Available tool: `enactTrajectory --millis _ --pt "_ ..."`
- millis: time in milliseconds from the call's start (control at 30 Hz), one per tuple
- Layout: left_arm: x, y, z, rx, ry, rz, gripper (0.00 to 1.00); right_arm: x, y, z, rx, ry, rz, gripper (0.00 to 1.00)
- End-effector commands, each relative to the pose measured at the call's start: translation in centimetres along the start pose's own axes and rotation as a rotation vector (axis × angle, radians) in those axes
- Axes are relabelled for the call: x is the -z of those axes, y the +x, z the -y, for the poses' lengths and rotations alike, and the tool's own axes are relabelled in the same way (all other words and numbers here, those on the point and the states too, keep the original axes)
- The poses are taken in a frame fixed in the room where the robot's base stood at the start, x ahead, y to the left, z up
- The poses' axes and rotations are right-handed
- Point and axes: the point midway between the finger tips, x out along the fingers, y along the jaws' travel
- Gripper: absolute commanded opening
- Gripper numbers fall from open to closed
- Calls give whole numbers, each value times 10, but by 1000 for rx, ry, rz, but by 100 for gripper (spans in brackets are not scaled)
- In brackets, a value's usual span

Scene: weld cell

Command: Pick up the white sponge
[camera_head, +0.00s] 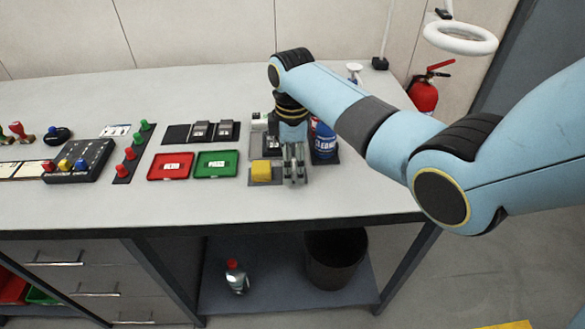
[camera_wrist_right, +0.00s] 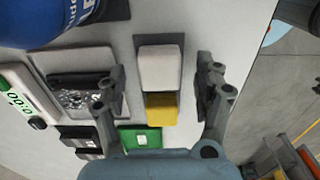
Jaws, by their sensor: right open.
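The white sponge (camera_wrist_right: 160,67) lies on a dark pad (camera_wrist_right: 182,42) in the right wrist view, end to end with a yellow sponge (camera_wrist_right: 161,108). My right gripper (camera_wrist_right: 160,80) is open, with one finger on each side of the white sponge and a gap on both sides. In the head view the right gripper (camera_head: 294,176) points down over the table just right of the yellow sponge (camera_head: 261,170). The white sponge is hidden there behind the gripper. My left gripper is not in view.
A blue bottle (camera_head: 325,140) stands close behind and right of the gripper. Green (camera_head: 216,163) and red (camera_head: 170,166) trays lie to the left. A device with a display (camera_wrist_right: 22,98) is near the gripper. The table's front strip (camera_head: 200,205) is clear.

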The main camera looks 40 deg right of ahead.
Motion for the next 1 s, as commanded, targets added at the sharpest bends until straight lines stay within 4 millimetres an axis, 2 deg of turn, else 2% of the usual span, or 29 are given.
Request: enactTrajectory --millis 100,333,667,1000 --pt "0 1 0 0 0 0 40 -1 11 0 1 0 1 69" --pt "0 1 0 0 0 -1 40 0 12 0 -1 0 0 69" --pt "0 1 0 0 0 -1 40 0 12 0 -1 0 0 26" --pt "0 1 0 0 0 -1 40 -1 9 0 -1 1 0 25"
